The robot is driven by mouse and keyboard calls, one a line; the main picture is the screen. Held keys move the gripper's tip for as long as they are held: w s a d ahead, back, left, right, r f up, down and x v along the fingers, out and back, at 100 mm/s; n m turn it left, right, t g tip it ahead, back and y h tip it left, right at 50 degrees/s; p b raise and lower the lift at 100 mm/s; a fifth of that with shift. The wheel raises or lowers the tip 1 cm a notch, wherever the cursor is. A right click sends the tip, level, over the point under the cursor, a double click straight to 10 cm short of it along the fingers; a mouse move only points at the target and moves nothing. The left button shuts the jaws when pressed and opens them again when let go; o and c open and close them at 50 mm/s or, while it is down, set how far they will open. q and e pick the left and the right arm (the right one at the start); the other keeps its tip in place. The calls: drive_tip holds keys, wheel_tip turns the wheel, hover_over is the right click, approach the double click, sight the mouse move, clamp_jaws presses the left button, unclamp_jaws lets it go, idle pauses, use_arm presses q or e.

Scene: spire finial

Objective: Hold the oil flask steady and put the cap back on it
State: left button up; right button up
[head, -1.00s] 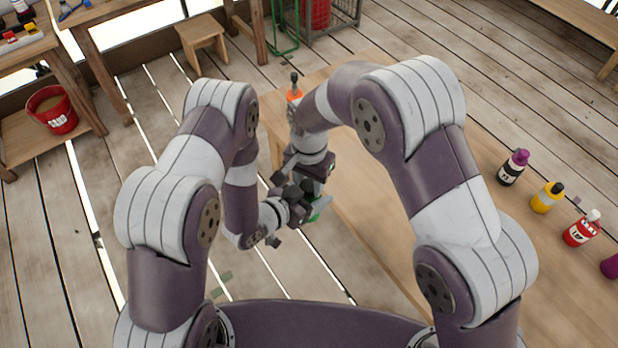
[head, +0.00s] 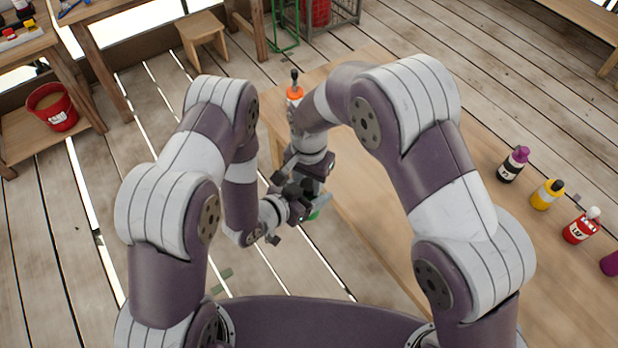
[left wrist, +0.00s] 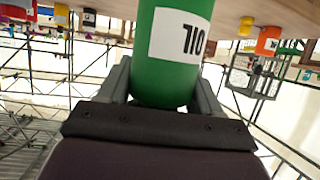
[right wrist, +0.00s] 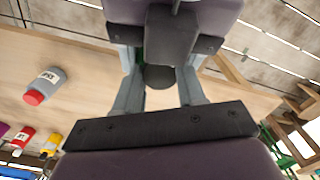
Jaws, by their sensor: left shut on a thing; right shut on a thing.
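The green oil flask (left wrist: 172,75) fills the middle of the left wrist view, its white label upside down there. My left gripper (left wrist: 165,90) is shut on it, one finger on each side. In the head view only a bit of the flask's green (head: 314,215) shows below the grippers. The right wrist view shows a dark round piece, which looks like the cap (right wrist: 160,78), between the fingers of my right gripper (right wrist: 160,88), which is shut on it. A green sliver of the flask shows just behind. My left gripper hides the flask's mouth; I cannot tell whether cap and flask touch.
A wooden table (head: 375,225) lies to the right of the grippers. Several bottles stand along its right side, including a yellow one (head: 547,195) and a red one (head: 581,226). An orange bottle (head: 294,93) stands at its far end. A red bucket (head: 52,108) is far left.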

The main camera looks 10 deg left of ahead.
drive_tip(key=shift+d+f, duration=0.15)
drive_tip(key=shift+f, duration=0.3)
drive_tip(key=shift+r, duration=0.1)
drive_tip(key=shift+s+r, duration=0.1)
drive_tip(key=shift+r, duration=0.05)
drive_tip(key=shift+s+r, duration=0.3)
idle(0.9)
